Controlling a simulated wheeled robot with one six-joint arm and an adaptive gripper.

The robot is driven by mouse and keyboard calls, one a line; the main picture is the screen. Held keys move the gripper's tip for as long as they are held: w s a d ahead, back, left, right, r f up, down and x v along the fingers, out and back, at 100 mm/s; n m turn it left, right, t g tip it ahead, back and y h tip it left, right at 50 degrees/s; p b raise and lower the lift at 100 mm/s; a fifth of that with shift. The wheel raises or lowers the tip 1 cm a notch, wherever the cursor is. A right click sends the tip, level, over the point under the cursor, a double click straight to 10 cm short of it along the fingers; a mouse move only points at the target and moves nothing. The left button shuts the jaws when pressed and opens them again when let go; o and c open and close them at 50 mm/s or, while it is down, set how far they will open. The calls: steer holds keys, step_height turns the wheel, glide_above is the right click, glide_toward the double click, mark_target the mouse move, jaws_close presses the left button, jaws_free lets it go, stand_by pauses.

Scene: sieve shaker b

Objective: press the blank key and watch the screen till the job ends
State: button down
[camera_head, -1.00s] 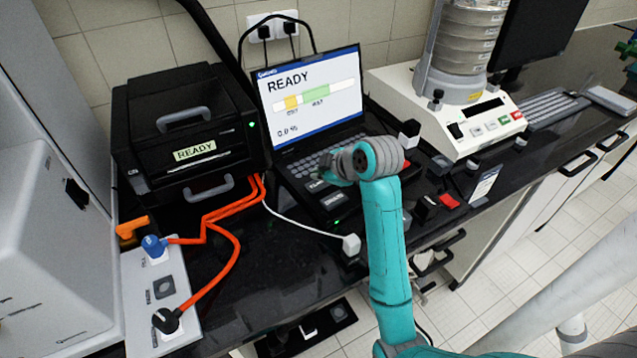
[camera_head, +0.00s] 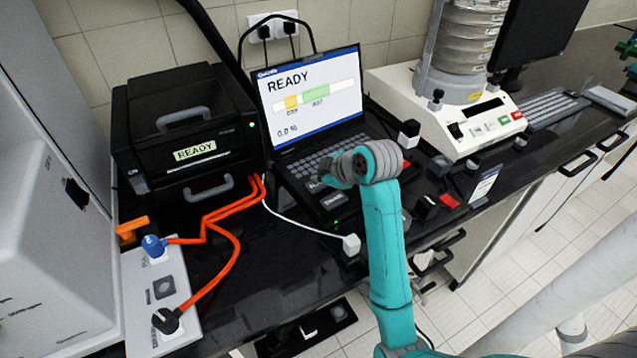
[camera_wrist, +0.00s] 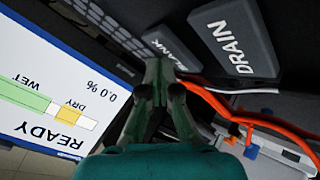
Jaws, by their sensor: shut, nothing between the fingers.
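The screen (camera_head: 308,98) reads READY and 0.0 %, with a yellow and a green band on its bar. It also shows upside down at the left of the wrist view (camera_wrist: 45,95). The dark BLANK key (camera_wrist: 168,46) lies just beyond my fingertips, and the larger-looking DRAIN key (camera_wrist: 236,38) is to its right. My gripper (camera_wrist: 166,72) is shut and empty, its tips close to the BLANK key's lower edge. I cannot tell whether they touch it. In the head view my gripper (camera_head: 328,173) is over the keys in front of the screen, partly hidden by my wrist.
A black machine (camera_head: 185,130) with a READY label stands left of the screen. Orange cables (camera_head: 212,215) run to a socket panel (camera_head: 160,300). A sieve shaker (camera_head: 450,115) stands at the right. Small blocks (camera_head: 409,133) lie close to my wrist.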

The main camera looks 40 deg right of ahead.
mark_target(320, 185)
steer(key=shift+f, duration=0.45)
stand_by(0.4)
steer(key=shift+r, duration=0.9)
steer(key=shift+r, duration=2.5)
steer(key=shift+s, duration=0.1)
